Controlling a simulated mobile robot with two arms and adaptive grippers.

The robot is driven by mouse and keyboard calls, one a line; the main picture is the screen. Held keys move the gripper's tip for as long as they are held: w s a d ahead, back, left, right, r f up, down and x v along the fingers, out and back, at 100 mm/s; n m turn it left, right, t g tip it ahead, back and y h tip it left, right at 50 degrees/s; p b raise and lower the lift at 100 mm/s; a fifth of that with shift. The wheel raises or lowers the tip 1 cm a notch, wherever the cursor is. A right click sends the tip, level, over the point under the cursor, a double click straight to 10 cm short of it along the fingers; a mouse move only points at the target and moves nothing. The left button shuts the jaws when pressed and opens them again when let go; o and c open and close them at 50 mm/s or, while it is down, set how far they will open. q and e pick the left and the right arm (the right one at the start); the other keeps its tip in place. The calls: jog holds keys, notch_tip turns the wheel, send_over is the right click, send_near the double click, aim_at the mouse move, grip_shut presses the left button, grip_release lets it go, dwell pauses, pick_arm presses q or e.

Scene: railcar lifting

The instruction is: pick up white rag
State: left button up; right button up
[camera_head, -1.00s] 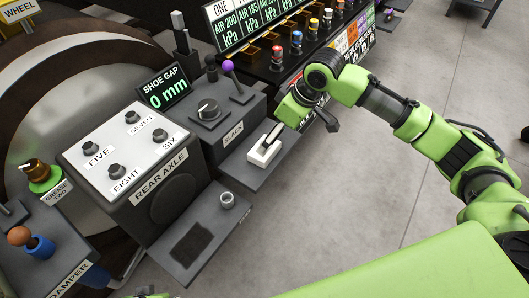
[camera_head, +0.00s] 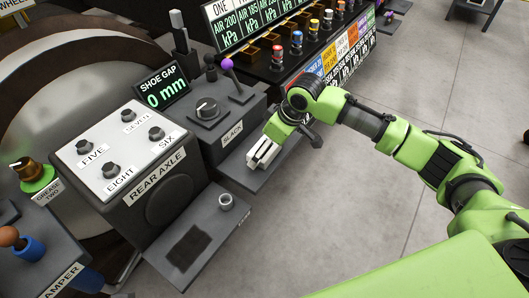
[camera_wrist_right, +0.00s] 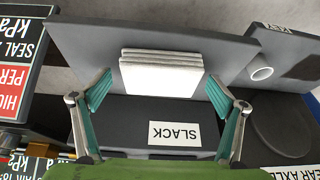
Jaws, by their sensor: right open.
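The white rag (camera_head: 263,152) lies folded in a flat stack on a grey shelf (camera_head: 238,171) in front of the SLACK box. In the right wrist view the rag (camera_wrist_right: 160,76) sits centred ahead, between the lines of the two fingers. My right gripper (camera_wrist_right: 159,94) is open, its teal-padded fingers spread wider than the rag, one on each side, not closed on it. In the head view my green right wrist is right above the rag and hides part of it. My left gripper is not in view.
The SLACK box (camera_head: 210,122) with a knob and purple-topped lever (camera_head: 228,66) stands behind the shelf. The REAR AXLE box (camera_head: 160,172) is to the left. A row of coloured valves and labels (camera_head: 340,55) is behind my right arm. Open floor lies to the right.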

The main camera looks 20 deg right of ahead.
jog(key=c, duration=1.2)
jog(key=shift+r, duration=0.1)
jog(key=shift+r+p, duration=0.3)
jog(key=shift+r, duration=0.25)
jog(key=r, duration=0.1)
jog(key=r+p, duration=0.1)
jog(key=shift+s+r, duration=0.2)
jog(key=shift+r, duration=0.2)
pick_arm(q)
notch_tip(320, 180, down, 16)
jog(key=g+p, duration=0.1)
jog(key=p, duration=0.3)
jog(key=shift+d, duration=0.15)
pick_arm(e)
jog(key=s+r, duration=0.3)
jog(key=s, duration=0.1)
jog(key=s+d+r, duration=0.1)
jog(key=s+r, duration=0.2)
jog(key=s, duration=0.2)
jog(key=s+r, duration=0.3)
jog(key=s, duration=0.1)
jog(key=shift+s+d, duration=0.3)
jog(key=shift+d, duration=0.1)
